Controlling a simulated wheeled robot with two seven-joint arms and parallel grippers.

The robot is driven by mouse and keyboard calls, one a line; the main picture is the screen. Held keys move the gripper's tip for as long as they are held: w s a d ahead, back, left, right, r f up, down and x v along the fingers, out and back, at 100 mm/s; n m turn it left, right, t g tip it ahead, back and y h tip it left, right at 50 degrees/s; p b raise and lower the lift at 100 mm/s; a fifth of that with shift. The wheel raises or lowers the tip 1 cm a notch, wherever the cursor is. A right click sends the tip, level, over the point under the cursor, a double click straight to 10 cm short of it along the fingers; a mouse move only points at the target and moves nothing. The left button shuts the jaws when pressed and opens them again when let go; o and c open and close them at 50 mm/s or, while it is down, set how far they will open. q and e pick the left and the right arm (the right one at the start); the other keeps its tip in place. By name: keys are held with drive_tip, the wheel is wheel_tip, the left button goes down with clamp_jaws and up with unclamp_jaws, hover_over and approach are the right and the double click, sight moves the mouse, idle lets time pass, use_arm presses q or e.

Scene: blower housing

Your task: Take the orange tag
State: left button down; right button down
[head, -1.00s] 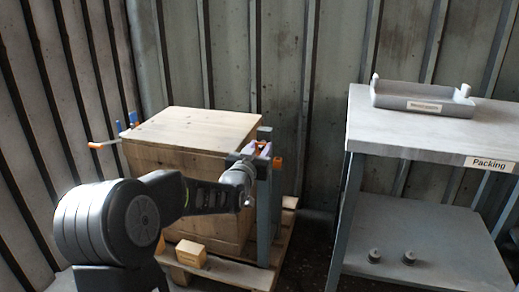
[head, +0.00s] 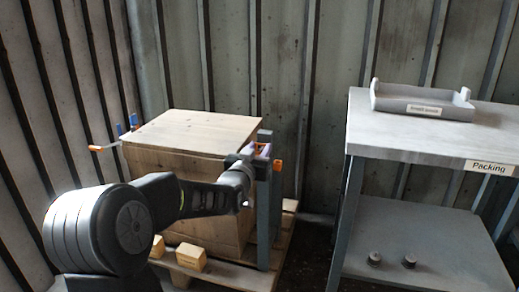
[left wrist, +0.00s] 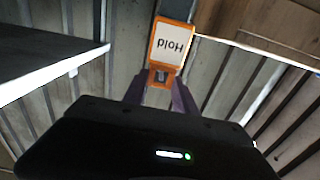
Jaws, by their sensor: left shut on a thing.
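The orange tag (left wrist: 170,42) has a white face reading "Hold", upside down in the left wrist view. Its orange lower end sits between the two purple fingers of my left gripper (left wrist: 160,80), which is shut on it. In the head view my left gripper (head: 257,152) is at the right front corner of the wooden crate, by a grey post, and a bit of the orange tag (head: 277,166) shows just right of it. I cannot tell whether the tag still touches the post. My right gripper is not in view.
The wooden crate (head: 195,130) stands on a pallet (head: 225,270) with wooden blocks. An orange-ended handle (head: 97,148) sticks out at its left. At right is a grey packing table (head: 400,138) with a tray (head: 420,103) on top and two small knobs below. A gap separates crate and table.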

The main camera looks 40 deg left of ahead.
use_arm(q)
drive_tip(key=shift+b+v, duration=0.35)
drive_tip(key=shift+v, duration=2.35)
drive_tip(key=shift+s, duration=0.1)
drive_tip(key=v, duration=0.8)
drive_tip(key=shift+r, duration=0.1)
